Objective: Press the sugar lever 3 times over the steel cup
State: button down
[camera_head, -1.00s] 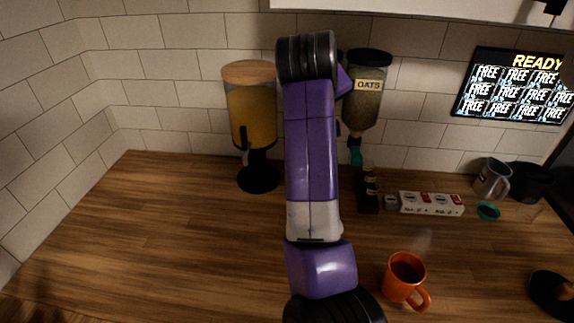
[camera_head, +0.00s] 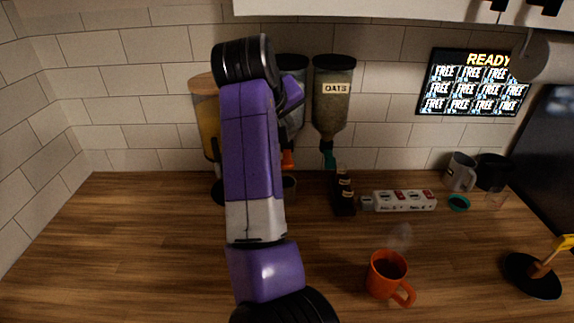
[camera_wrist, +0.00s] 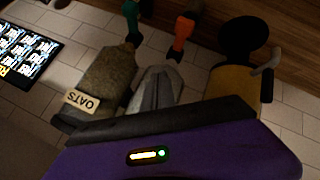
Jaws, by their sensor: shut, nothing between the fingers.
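The dispenser (camera_head: 293,68) with the orange lever (camera_head: 288,160) stands at the back wall, left of the oats dispenser, partly hidden by my arm. The orange lever also shows at the top of the wrist view (camera_wrist: 182,32). A small dark grey cup (camera_head: 289,187) shows beside my arm, below the orange lever; a grey metallic mug (camera_head: 461,172) stands back right. I cannot tell for sure which is the steel cup. My gripper (camera_wrist: 158,72) is shut and empty in the wrist view, pointing toward the dispensers, apart from the lever in the picture.
The oats dispenser (camera_head: 333,95) with a teal outlet is on the right, a yellow dispenser (camera_head: 205,115) on the left. Dark bottles (camera_head: 343,192), a white box strip (camera_head: 403,201) and an orange mug (camera_head: 387,275) stand on the counter. The left counter is clear.

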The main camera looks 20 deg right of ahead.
jog(key=b, duration=0.4)
send_over(288, 162)
jog(key=f, duration=0.5)
jog(key=shift+s+a, duration=0.35)
jog(key=shift+a, duration=0.05)
jog(key=shift+f, duration=1.25)
jog(key=shift+f+b, duration=0.35)
jog(key=shift+f, duration=1.35)
dwell(1.2)
dwell(0.4)
jog(key=shift+r+p, duration=1.75)
jog(key=shift+p, duration=0.2)
jog(key=shift+r, duration=0.1)
notch_tip(288, 162, up, 5)
jog(key=p, duration=0.4)
jog(key=shift+p, duration=0.35)
